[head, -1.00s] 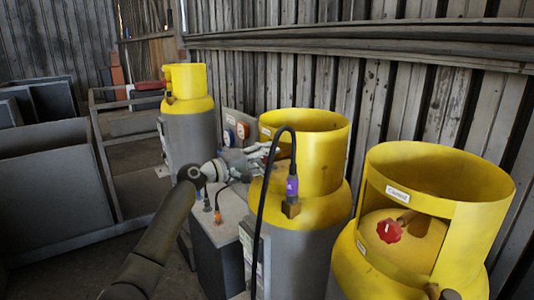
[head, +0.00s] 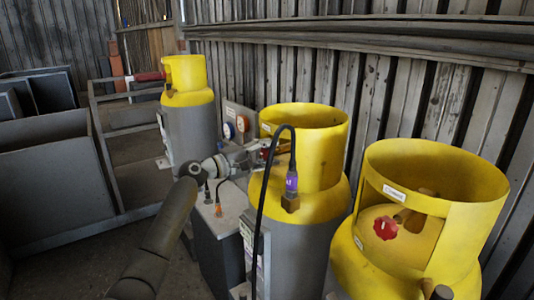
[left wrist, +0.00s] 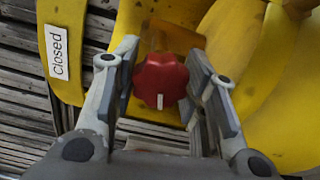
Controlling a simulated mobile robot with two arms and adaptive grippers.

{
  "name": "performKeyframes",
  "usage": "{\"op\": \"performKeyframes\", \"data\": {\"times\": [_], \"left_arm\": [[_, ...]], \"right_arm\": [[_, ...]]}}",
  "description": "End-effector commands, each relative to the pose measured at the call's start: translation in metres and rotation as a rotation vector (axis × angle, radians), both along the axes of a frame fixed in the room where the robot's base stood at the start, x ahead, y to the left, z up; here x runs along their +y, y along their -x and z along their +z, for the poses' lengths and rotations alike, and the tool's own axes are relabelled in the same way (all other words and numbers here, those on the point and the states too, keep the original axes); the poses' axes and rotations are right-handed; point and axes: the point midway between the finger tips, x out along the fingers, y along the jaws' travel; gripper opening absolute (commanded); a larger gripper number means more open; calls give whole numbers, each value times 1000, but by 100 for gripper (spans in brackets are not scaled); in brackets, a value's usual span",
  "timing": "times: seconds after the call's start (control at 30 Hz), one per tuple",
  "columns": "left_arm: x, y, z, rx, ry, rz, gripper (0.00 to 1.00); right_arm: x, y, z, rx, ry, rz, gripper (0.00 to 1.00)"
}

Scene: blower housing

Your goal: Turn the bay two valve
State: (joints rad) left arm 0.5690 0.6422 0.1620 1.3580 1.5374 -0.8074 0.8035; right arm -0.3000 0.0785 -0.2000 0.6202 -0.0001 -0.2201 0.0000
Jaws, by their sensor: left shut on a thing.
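Three grey cylinders with yellow collars stand in a row in the head view. My left gripper (head: 256,150) reaches into the opening of the middle cylinder's collar (head: 310,150). In the left wrist view its two fingers sit on either side of a red lobed valve knob (left wrist: 160,80), shut on it. The knob's white mark points toward the bottom of that view. A label reading "Closed" (left wrist: 59,52) is on the yellow collar at the left. The front right cylinder (head: 430,200) has its own red knob (head: 385,228) inside its collar. My right gripper is not in view.
A black cable with a purple connector (head: 291,183) arches in front of the middle cylinder. A grey box (head: 215,215) stands left of it. The far cylinder (head: 188,130) is at the back left. A plank wall (head: 400,95) runs behind.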

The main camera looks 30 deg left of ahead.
Motion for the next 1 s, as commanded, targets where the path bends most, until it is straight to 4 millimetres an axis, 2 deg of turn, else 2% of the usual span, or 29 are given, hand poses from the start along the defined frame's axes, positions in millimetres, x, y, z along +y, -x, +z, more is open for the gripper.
{"op": "performKeyframes", "data": {"times": [0.07,0.1,0.27,0.67,0.77,1.0], "left_arm": [[2,0,2,-4,0,4,16],[2,0,2,-4,-1,4,41],[1,0,1,-3,-1,3,61],[2,3,0,0,-2,1,62],[5,11,-1,0,-3,1,62],[21,49,-1,2,-4,3,62]], "right_arm": [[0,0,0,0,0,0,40],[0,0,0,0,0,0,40],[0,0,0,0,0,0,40],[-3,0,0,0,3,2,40],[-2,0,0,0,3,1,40],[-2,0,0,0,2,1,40]]}}
